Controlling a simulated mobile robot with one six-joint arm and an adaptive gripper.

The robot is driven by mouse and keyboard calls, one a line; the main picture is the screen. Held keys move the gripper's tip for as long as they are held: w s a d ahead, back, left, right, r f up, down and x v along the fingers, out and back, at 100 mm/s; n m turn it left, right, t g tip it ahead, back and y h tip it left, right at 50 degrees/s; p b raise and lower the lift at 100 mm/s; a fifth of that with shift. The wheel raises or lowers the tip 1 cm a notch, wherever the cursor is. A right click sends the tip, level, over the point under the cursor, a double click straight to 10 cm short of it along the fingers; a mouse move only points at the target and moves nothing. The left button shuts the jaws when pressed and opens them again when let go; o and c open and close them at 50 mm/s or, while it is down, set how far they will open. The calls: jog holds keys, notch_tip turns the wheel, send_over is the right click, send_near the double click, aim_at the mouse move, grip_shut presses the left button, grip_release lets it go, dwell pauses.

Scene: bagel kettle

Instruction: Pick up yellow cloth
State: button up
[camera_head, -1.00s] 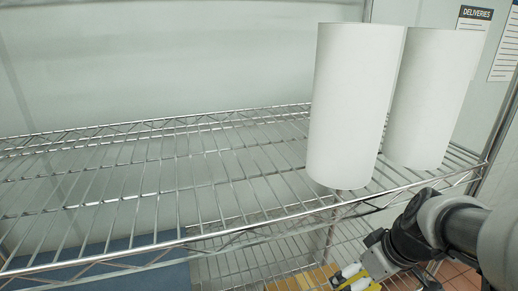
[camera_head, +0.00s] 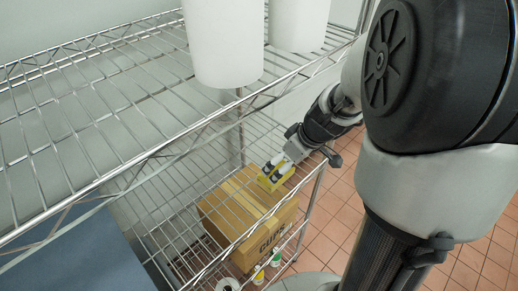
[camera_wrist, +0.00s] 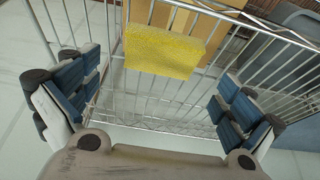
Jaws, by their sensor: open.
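The yellow cloth (camera_wrist: 165,50) is a flat, speckled rectangle on the wire rack in the wrist view, in the upper middle of the picture. My gripper (camera_wrist: 160,92) is open, with its blue-padded fingers wide apart to the left and right of the cloth. The fingers do not appear to touch it. In the head view, my gripper (camera_head: 273,166) is over the lower wire shelf, close to the yellow cloth (camera_head: 284,176), which it partly hides. The exact gap between them cannot be told.
A cardboard box (camera_head: 236,222) stands beneath the lower wire shelf (camera_head: 150,205), with small bottles beside it. Open tiled floor (camera_head: 325,225) lies to the right.

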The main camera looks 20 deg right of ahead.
jog(key=b+x, duration=0.1)
jog(key=x, duration=0.5)
jog(key=shift+b, duration=0.3)
jog(key=shift+r, duration=0.1)
jog(key=shift+c, duration=0.5)
jog(key=c, duration=0.8)
jog(key=shift+c, duration=0.2)
